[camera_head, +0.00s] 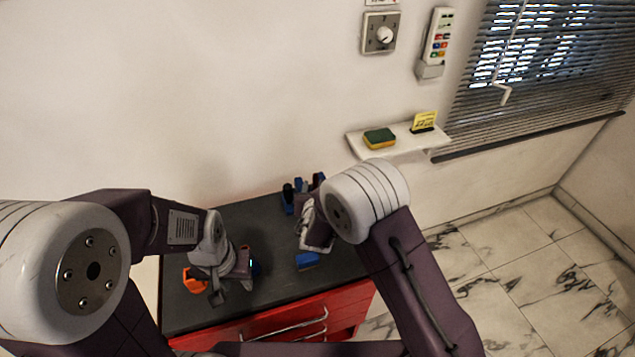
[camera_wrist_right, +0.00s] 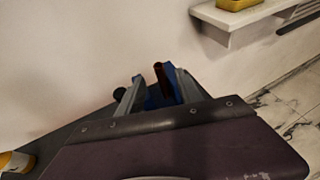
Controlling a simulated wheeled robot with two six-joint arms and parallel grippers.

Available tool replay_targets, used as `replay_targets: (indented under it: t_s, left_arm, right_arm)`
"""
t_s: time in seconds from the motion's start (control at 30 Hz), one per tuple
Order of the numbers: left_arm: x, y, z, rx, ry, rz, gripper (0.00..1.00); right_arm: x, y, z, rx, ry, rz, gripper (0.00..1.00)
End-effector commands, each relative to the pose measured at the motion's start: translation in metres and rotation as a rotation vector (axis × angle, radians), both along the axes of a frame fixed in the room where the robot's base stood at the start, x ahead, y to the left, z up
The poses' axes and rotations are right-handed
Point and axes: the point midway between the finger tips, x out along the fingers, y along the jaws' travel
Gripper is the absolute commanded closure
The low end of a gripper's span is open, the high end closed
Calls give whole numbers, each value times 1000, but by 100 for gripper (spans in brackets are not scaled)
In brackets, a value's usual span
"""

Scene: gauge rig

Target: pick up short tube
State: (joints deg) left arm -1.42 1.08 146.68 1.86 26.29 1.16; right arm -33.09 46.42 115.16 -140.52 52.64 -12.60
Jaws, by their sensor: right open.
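In the right wrist view my right gripper (camera_wrist_right: 163,88) is open, and its two grey fingers point away toward the wall. A blue part (camera_wrist_right: 172,78) and a dark red upright piece (camera_wrist_right: 159,75) show between the fingers; I cannot tell whether they touch them. I cannot tell for sure which thing is the short tube; the dark red piece may be it. In the head view my right forearm hides most of this spot. My left gripper (camera_head: 232,285) hangs low over the left of the dark worktop (camera_head: 280,285); its opening is unclear.
An orange item (camera_head: 193,281) lies beside my left gripper. A blue block (camera_head: 307,260) lies near the middle right of the worktop. Blue and black items (camera_head: 289,198) stand at the back edge by the wall. A wall shelf (camera_head: 400,146) holds a sponge (camera_head: 379,138).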

Motion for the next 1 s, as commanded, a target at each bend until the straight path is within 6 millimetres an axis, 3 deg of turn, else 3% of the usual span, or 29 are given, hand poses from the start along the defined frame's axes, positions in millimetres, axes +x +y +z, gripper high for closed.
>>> replay_targets:
  t_s: [0.23,0.5,0.77,0.9,1.0]
  left_arm:
    - [0,0,7,0,0,0,64]
    - [0,0,20,0,0,0,64]
    - [0,0,19,0,0,0,64]
    - [0,0,19,0,0,0,64]
    - [0,0,19,0,0,0,64]
  right_arm:
    - [14,-1,-5,0,2,-2,58]
    - [53,1,-22,1,1,-4,58]
    - [56,1,-24,0,1,-2,58]
    - [56,1,-24,0,1,-2,97]
    - [56,1,-24,0,1,-2,100]
